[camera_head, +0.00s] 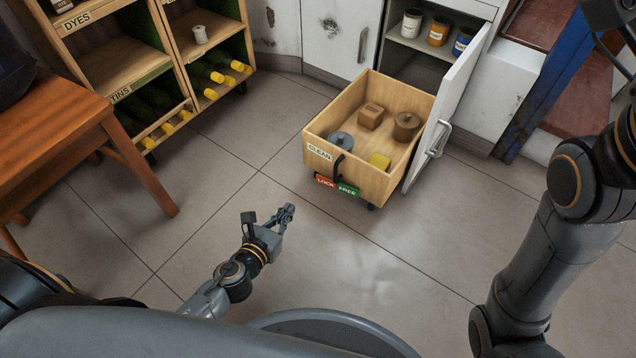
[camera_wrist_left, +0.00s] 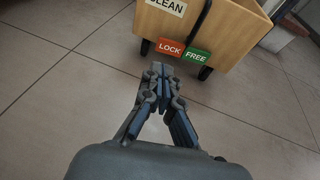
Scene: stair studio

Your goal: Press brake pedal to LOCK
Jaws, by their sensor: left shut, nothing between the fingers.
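The brake pedal is a two-part plate low on the front of a wooden wheeled crate (camera_head: 375,182). Its red LOCK half (camera_head: 325,181) is on the left and its green FREE half (camera_head: 348,189) on the right. In the left wrist view, LOCK (camera_wrist_left: 169,48) and FREE (camera_wrist_left: 196,56) show just beyond the fingertips. My left gripper (camera_head: 288,211) is shut and empty, low over the floor in front of the crate, apart from the pedal. It also shows in the left wrist view (camera_wrist_left: 162,72). My right gripper is out of view.
The crate, labelled CLEAN, holds a few items and stands by an open white cabinet door (camera_head: 449,110). A shelf unit (camera_head: 115,62) and wooden table (camera_head: 60,138) are at left. Floor (camera_head: 240,185) around my left gripper is clear.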

